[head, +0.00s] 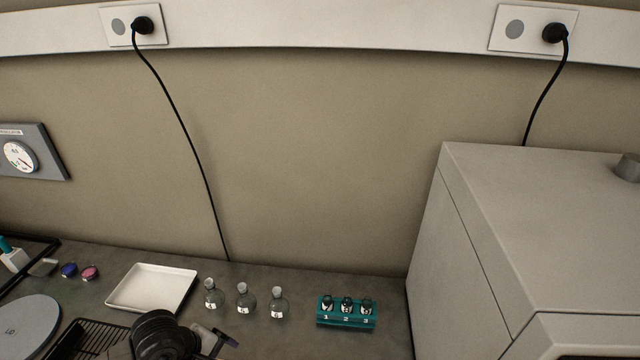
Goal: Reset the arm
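A dark arm of mine shows at the bottom, left of centre, and I take it for the left one. Its black rounded wrist and what looks like the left gripper (220,342) are above the bench, in front of the white tray and the flasks. The fingers are small and partly cut off, so I cannot tell whether they are open or shut. No held object is visible. My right gripper is not in view.
A white tray (122,302), several small stoppered flasks (245,300) and a teal vial rack (346,322) stand on the grey bench. A black wire rack (82,342) and a round grey plate (28,325) lie left. A large grey cabinet (490,250) blocks the right.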

